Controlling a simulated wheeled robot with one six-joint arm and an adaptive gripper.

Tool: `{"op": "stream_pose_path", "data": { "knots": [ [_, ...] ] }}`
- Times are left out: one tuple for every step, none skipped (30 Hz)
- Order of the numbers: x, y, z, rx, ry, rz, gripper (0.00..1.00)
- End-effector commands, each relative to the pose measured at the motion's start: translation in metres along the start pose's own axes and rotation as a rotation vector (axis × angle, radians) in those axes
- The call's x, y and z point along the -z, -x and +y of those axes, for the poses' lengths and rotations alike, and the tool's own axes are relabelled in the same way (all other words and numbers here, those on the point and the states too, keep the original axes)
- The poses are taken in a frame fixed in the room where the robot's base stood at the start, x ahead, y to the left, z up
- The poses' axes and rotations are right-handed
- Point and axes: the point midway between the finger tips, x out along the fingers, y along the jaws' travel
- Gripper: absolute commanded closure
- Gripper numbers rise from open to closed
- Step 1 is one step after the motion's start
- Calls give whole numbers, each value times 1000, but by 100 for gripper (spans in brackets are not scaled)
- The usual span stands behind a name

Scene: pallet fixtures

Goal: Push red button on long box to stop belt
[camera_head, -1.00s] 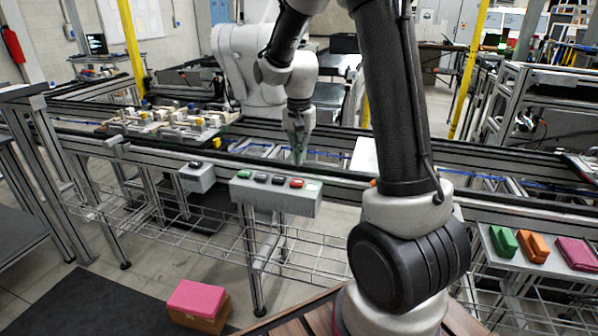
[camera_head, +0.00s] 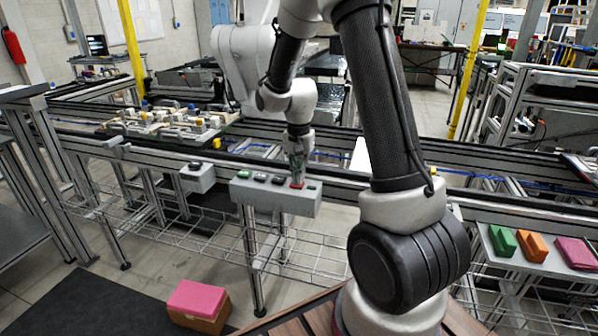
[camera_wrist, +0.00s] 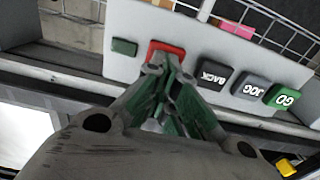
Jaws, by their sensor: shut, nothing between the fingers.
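The long grey button box (camera_head: 276,198) is mounted on the front rail of the conveyor in the head view. It also fills the upper part of the wrist view (camera_wrist: 190,25). The red button (camera_wrist: 166,48) sits in its row beside black BACK (camera_wrist: 213,74), grey JOG (camera_wrist: 250,87) and green GO (camera_wrist: 282,97) buttons, with a small green one (camera_wrist: 124,47) on the other side. My gripper (camera_head: 298,184) is shut and empty, pointing down with its tips at the red button. In the wrist view the fingertips (camera_wrist: 168,62) overlap the red button's edge; whether it is pressed in cannot be told.
A smaller grey box (camera_head: 197,178) with a dark button hangs left on the rail. A pallet with fixtures (camera_head: 165,125) stands on the conveyor at the left. Green, orange and pink blocks (camera_head: 533,245) lie on a shelf at the right.

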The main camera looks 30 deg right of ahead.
Motion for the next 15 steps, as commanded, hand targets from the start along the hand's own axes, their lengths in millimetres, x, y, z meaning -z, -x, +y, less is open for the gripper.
{"op": "stream_pose_path", "data": {
  "knots": [
    [-3, -7, 3, -7, -2, -10, 100],
    [-3, -7, 3, -8, -2, -10, 100],
    [-4, -8, 3, -9, -2, -11, 100],
    [-4, -8, 3, -9, -2, -12, 100],
    [-4, -8, 3, -10, -3, -12, 100],
    [-4, -9, 4, -10, -3, -13, 100],
    [-4, -9, 4, -11, -3, -14, 100],
    [-4, -9, 4, -11, -3, -14, 100],
    [-4, -8, 4, -11, -3, -14, 100],
    [-4, -6, 4, -11, -3, -14, 100],
    [-4, -4, 4, -11, -3, -14, 100],
    [-3, 0, 5, -10, -3, -13, 100],
    [-2, 3, 5, -9, -3, -12, 100],
    [-1, 8, 5, -8, -3, -11, 100],
    [1, 15, 6, -7, -3, -9, 100]
  ]
}}
